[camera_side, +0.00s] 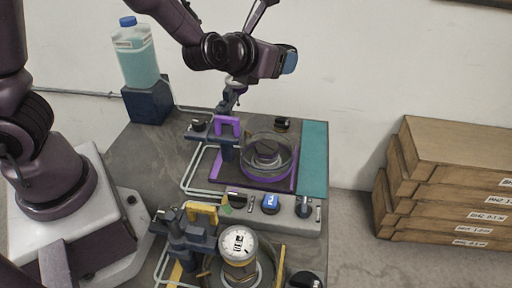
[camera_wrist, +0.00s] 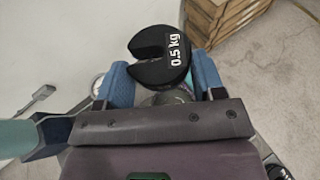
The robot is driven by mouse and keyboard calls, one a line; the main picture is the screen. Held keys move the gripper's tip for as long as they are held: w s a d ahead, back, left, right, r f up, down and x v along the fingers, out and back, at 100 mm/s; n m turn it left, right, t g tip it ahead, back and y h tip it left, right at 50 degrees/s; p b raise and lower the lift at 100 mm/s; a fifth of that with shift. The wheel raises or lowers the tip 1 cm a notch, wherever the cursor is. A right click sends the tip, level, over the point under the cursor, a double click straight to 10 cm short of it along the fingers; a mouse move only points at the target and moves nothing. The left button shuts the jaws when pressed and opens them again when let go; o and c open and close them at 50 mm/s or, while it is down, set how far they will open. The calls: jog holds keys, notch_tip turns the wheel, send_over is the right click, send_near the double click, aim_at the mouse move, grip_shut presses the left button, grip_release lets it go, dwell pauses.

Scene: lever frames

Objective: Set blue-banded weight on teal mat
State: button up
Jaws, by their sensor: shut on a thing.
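My gripper (camera_wrist: 160,80) has blue fingers and is shut on a black slotted weight (camera_wrist: 163,57) labelled 0.5 kg. The weight sits between the fingertips in the wrist view, and no blue band shows on its visible face. In the side view my gripper (camera_side: 289,62) is raised above the bench, with one blue fingertip showing; I cannot make out the weight there. The teal mat (camera_side: 314,160) is a bare strip along the right edge of the bench, below and slightly right of my gripper.
A purple-handled lever frame (camera_side: 227,126) with a round dish (camera_side: 269,150) stands left of the mat. A yellow-handled frame (camera_side: 203,214) and a dial (camera_side: 238,244) are in front. A bottle (camera_side: 136,55) stands behind left; wooden crates (camera_side: 450,165) are stacked right.

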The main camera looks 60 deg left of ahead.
notch_tip(320, 180, up, 4)
jog(key=a, duration=0.2)
jog(key=n+g+y, duration=0.7)
jog(key=n+y, duration=0.2)
jog(key=n, duration=0.1)
send_over(270, 154)
jog(key=shift+f, duration=7.45)
jog(key=shift+a, duration=0.1)
jog(key=shift+f, duration=4.8)
jog(key=shift+f, duration=0.25)
